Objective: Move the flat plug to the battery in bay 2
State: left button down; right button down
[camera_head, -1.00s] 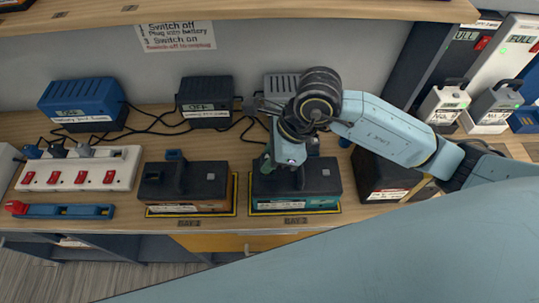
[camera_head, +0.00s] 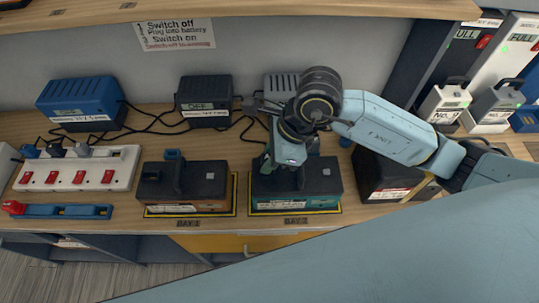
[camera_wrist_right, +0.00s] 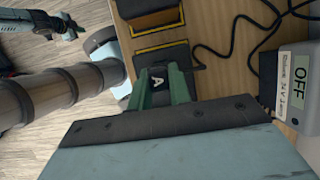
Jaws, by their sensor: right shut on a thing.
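My right gripper (camera_head: 270,163) points down at the teal-sided battery (camera_head: 325,183), over its left half. In the right wrist view its two green fingers (camera_wrist_right: 160,92) are shut on a dark block marked A (camera_wrist_right: 157,77), which I take as the flat plug. A dark cable appears to run from beside it. In the head view the plug is hidden by the gripper, so whether it touches the battery cannot be told. My left gripper is not in view.
Chargers stand behind: a blue one (camera_head: 77,98), a black one marked OFF (camera_head: 204,97) and a grey one (camera_head: 281,82). Loose cables cross the bench. A white power strip (camera_head: 95,170) lies left. A dark battery (camera_head: 382,175) stands right, partly under my arm.

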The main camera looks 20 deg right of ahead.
jog(key=shift+f+b, duration=0.55)
jog(key=shift+f, duration=0.1)
jog(key=c, duration=1.2)
grip_release()
jog(key=v, duration=1.3)
jog(key=shift+r, duration=0.2)
